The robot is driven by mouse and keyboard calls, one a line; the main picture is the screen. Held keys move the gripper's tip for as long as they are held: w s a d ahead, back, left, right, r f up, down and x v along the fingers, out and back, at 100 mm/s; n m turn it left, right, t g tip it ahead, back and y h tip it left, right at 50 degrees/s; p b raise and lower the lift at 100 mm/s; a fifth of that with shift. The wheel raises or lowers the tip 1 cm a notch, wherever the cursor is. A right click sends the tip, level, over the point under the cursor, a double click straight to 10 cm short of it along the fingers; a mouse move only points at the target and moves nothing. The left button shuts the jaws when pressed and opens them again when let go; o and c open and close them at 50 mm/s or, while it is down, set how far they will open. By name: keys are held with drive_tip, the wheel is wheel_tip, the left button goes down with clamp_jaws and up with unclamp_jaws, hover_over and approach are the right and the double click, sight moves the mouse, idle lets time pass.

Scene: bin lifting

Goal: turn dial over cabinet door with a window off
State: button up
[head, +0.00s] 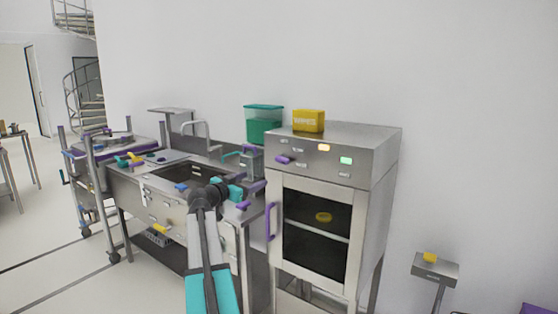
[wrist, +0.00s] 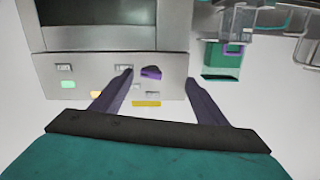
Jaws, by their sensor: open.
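The cabinet (head: 335,160) is a steel unit with a dark window (head: 316,240) in its door and a control panel above it. The purple dial (head: 283,159) sits at the panel's left part. In the wrist view, which looks upside down, the dial (wrist: 151,72) shows between my fingers, farther off. My gripper (head: 251,196) has purple fingers and is open, to the left of the cabinet and apart from the dial. The wrist view also shows my empty gripper (wrist: 159,77). An orange light (head: 324,147) and a green light (head: 346,160) glow on the panel.
A purple door handle (head: 270,221) stands out at the door's left edge. A yellow box (head: 308,121) sits on the cabinet; a green container (head: 263,124) stands behind left. A sink counter (head: 127,181) fills the left. A small stand (head: 435,268) is at right.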

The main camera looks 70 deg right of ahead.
sight(281, 159)
drive_tip(key=shift+m+g+h, duration=0.3)
drive_tip(key=shift+m+g, duration=0.1)
drive_tip(key=shift+m, duration=0.1)
drive_tip(key=r, duration=0.1)
drive_tip(key=s+r, duration=0.1)
drive_tip(key=r, duration=0.1)
drive_tip(key=s+d+r, duration=0.1)
drive_tip(key=shift+s+d+r, duration=0.1)
drive_tip(key=shift+s+r, duration=0.05)
drive_tip(key=shift+s, duration=0.1)
drive_tip(key=shift+d, duration=0.1)
drive_tip(key=p+x, duration=0.4)
drive_tip(key=x, duration=0.8)
drive_tip(key=shift+d, duration=0.3)
drive_tip(key=shift+s+d, duration=0.2)
drive_tip(key=shift+d, duration=0.3)
drive_tip(key=c, duration=1.1)
drive_tip(key=shift+o, duration=0.2)
